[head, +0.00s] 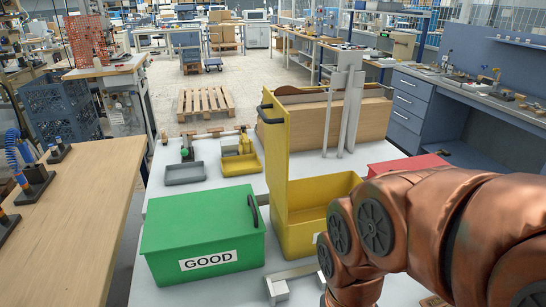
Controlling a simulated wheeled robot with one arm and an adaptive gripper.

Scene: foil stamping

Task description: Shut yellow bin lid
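The yellow bin (299,236) stands on the pale table in front of me, between a green bin and my arm. Its yellow lid (274,150) stands open, upright along the bin's left side, with a dark handle near its top. The bin's inside shows and looks empty. My copper-coloured arm covers the right part of the bin's front and the lower right of the picture. My gripper does not show, so I cannot see whether it is open or shut.
A green bin (204,232) labelled GOOD, lid shut, stands just left. A red bin (408,164) is partly hidden by my arm. A wooden board with grey uprights (353,112) stands behind. Small grey (184,173) and yellow (241,164) trays lie behind the green bin.

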